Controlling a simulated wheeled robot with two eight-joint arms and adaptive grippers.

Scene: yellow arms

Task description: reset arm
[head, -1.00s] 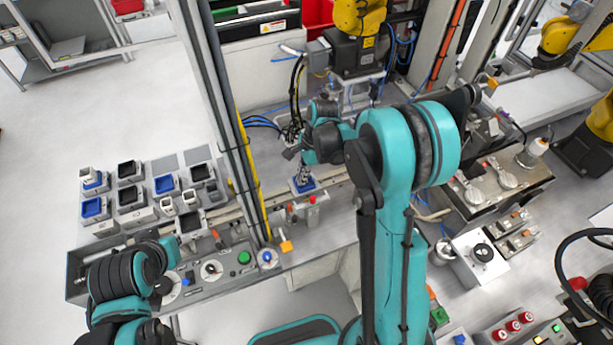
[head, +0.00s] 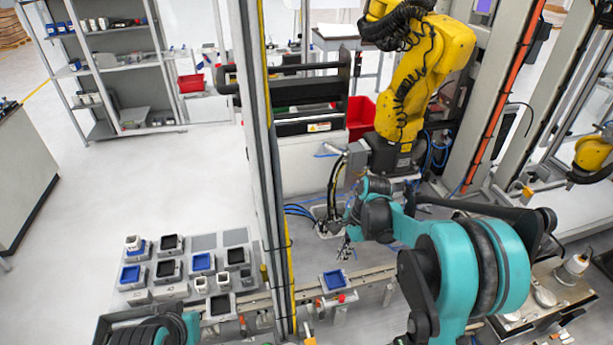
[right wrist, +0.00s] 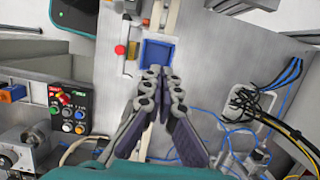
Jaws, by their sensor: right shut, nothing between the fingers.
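My right gripper (head: 345,248) is shut and empty. In the head view it hangs above and behind a small blue-lined tray (head: 334,281) on the conveyor, apart from it. In the right wrist view the closed fingertips (right wrist: 160,76) point at the blue tray (right wrist: 158,53), with no part in them. My right arm (head: 470,270) reaches in from the lower right. Part of my left arm (head: 150,330) shows at the bottom left edge; its gripper is out of view.
A vertical post (head: 268,200) with a yellow cable stands left of my right gripper. A yellow robot arm (head: 425,75) stands behind it. Trays and cups (head: 185,268) stand on the left bench. A button box (right wrist: 73,117) shows in the right wrist view.

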